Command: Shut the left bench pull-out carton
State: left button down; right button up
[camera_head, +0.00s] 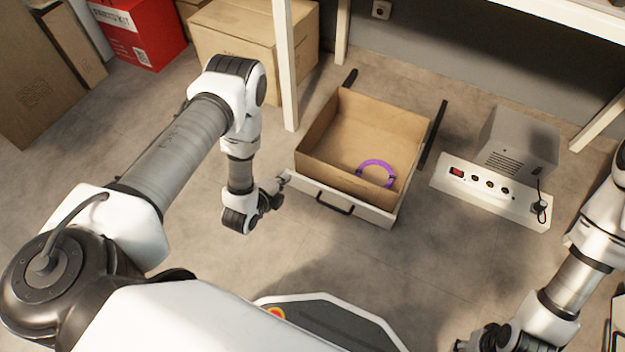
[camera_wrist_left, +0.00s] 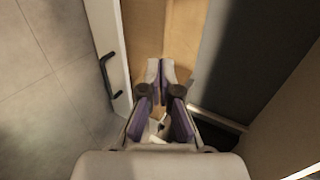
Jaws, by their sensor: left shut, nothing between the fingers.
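The pull-out carton (camera_head: 345,150) is a brown open box with a white front panel (camera_head: 340,199) and a black bar handle (camera_head: 335,203). It stands pulled out between dark rails, with a purple ring (camera_head: 376,172) inside. My left gripper (camera_head: 283,181) is shut and empty at the left end of the front panel. In the left wrist view, its fingertips (camera_wrist_left: 162,70) overlap the brown carton, with the front panel (camera_wrist_left: 122,60) and handle (camera_wrist_left: 106,75) to their left. I cannot tell whether they touch it. My right gripper (camera_head: 468,343) is partly cut off at the bottom edge.
A white bench leg (camera_head: 286,70) stands behind the left arm. Brown cartons (camera_head: 250,40) and a red box (camera_head: 140,30) are at the back left. A grey device (camera_head: 520,140) and a white power strip (camera_head: 490,190) sit right of the carton. The floor in front is clear.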

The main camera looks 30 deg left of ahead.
pick_arm(q)
notch_tip(320, 180, down, 2)
jog(key=b, duration=0.6)
send_near(308, 158)
notch_tip(308, 158, down, 4)
jog(key=w, duration=0.3)
jog(key=w+b, duration=0.1)
jog(key=shift+w+d+r, duration=0.1)
jog(key=shift+w+r, duration=0.15)
jog(key=shift+w, duration=0.1)
jog(key=shift+w+r, duration=0.25)
jog(key=shift+w, duration=0.35)
pick_arm(e)
notch_tip(308, 158, down, 9)
jog(key=shift+r, duration=0.15)
pick_arm(q)
jog(key=shift+b, duration=0.3)
